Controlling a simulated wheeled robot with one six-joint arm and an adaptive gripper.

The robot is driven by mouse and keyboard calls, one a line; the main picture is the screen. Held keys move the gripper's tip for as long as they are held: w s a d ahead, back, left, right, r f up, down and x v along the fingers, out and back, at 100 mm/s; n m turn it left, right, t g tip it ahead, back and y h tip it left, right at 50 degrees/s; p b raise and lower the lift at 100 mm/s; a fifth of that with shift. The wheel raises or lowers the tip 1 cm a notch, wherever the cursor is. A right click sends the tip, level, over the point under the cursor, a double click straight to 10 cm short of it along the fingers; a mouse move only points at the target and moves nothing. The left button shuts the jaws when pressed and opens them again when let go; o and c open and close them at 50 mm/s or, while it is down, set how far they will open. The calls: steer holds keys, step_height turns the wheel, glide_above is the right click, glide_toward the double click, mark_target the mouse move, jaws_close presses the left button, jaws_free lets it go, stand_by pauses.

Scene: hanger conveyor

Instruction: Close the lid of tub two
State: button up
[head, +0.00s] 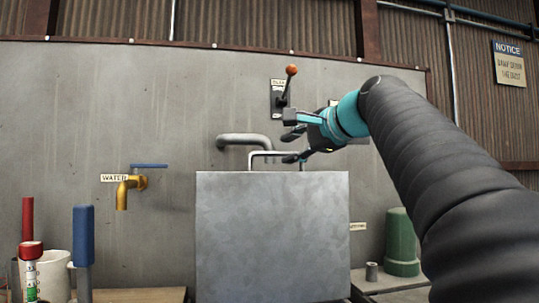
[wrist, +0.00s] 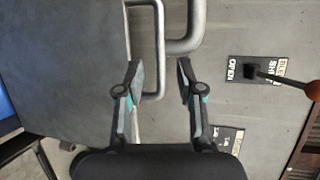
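A flat grey metal panel (head: 273,240), which looks like the tub lid standing upright, fills the lower middle of the head view. A bent bar handle (head: 275,154) sits at its top edge. In the wrist view the panel (wrist: 65,70) is at left and the handle (wrist: 160,55) runs between my fingertips. My gripper (head: 291,146) is at the right end of the handle, its fingers apart (wrist: 160,64). I see gaps beside the bar, so it is not gripped. The tub itself is hidden, and no tub number is readable.
A grey pipe (head: 240,139) bends from the wall just behind the handle. A lever with an orange knob (head: 291,70) stands above my gripper, on a plate. A yellow water tap (head: 125,190) is at left.

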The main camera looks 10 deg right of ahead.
mark_target(278, 154)
steer(key=shift+x, duration=2.7)
steer(key=shift+c, duration=0.2)
jaws_close()
